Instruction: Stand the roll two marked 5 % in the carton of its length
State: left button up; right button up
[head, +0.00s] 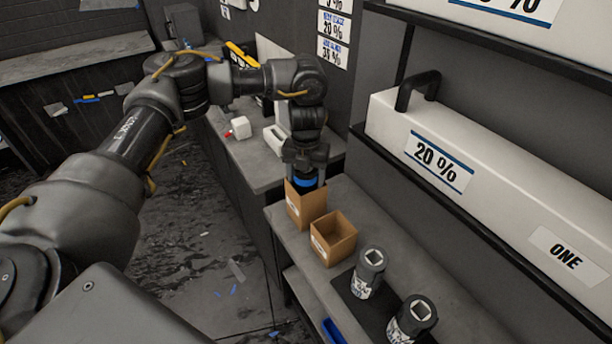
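My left gripper (305,168) points down over the taller brown carton (307,208) at the counter's edge. A roll with a blue band (306,182) is between its fingers, and its lower part is hidden inside that carton. The marking on this roll cannot be read. A shorter open carton (333,238) stands beside it, nearer to me, and looks empty. Two other dark-capped rolls with white labels, one (370,270) behind the other (412,318), stand upright on a dark mat (350,290). My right gripper is not in view.
A shelf on the right carries a long white box marked 20 % and ONE (480,185), with another white box (520,15) above. Farther along the counter are a white item (275,140) and a small white and red bottle (240,128). A blue item (333,331) lies below.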

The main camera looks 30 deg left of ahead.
pick_arm(q)
jog(key=shift+w+r, duration=0.1)
jog(key=shift+r, duration=0.2)
notch_tip(320, 180, up, 13)
jog(key=b, duration=0.1)
jog(key=shift+f, duration=0.2)
jog(key=shift+d, duration=0.1)
dwell(0.3)
